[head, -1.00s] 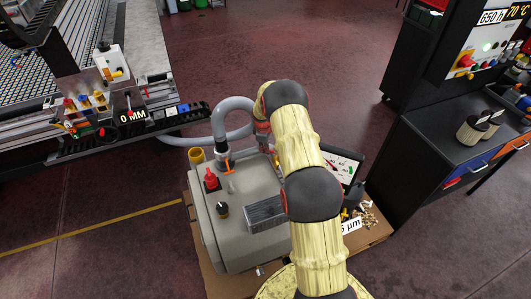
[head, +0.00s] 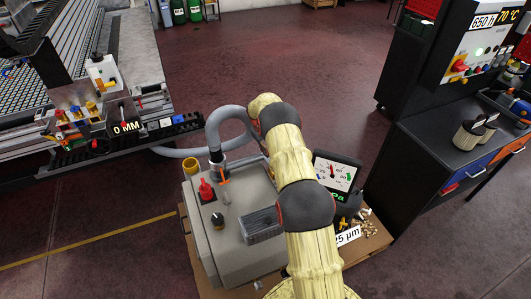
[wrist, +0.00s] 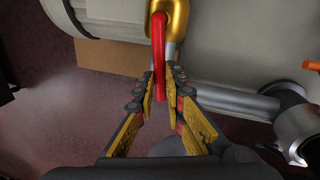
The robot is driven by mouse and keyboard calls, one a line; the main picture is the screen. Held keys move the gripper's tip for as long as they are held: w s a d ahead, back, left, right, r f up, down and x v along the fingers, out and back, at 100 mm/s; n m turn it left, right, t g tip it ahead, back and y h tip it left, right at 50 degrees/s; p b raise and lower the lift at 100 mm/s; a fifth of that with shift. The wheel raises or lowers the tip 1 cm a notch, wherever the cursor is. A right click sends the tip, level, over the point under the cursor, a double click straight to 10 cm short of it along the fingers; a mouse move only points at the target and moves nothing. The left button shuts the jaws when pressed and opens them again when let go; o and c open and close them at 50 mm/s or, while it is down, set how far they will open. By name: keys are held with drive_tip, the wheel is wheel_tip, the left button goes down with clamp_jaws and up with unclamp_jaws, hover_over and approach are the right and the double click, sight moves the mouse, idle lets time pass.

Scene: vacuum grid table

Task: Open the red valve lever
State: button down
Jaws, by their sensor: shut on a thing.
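The red valve lever (wrist: 158,45) is a curved red bar at the top middle of the wrist view. It runs down from a brass valve body (wrist: 179,18) on a grey pipe. My gripper (wrist: 163,90) is shut on the lever, whose lower end lies between the two yellow-padded fingers. In the head view my arm hides my gripper and the lever. The grey pump cabinet (head: 236,255) stands left of my arm, with a red knob (head: 206,190) and an orange handle (head: 225,173) on top.
A grey hose (head: 210,125) loops behind the cabinet. A gauge panel (head: 336,172) and loose brass fittings (head: 370,228) are right of my arm. A dark workbench (head: 465,155) stands at the right, the grid table (head: 120,65) at the left. Open floor lies between.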

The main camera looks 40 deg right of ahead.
drive_tip(key=shift+d+m, duration=0.2)
drive_tip(key=shift+m, duration=0.1)
drive_tip(key=c, duration=1.9)
unclamp_jaws()
drive_tip(key=shift+o, duration=0.3)
wheel_tip(320, 180, up, 12)
drive_tip(key=a, duration=0.2)
drive_tip(key=shift+w+a+f, duration=0.15)
drive_tip(key=shift+w+a, duration=0.05)
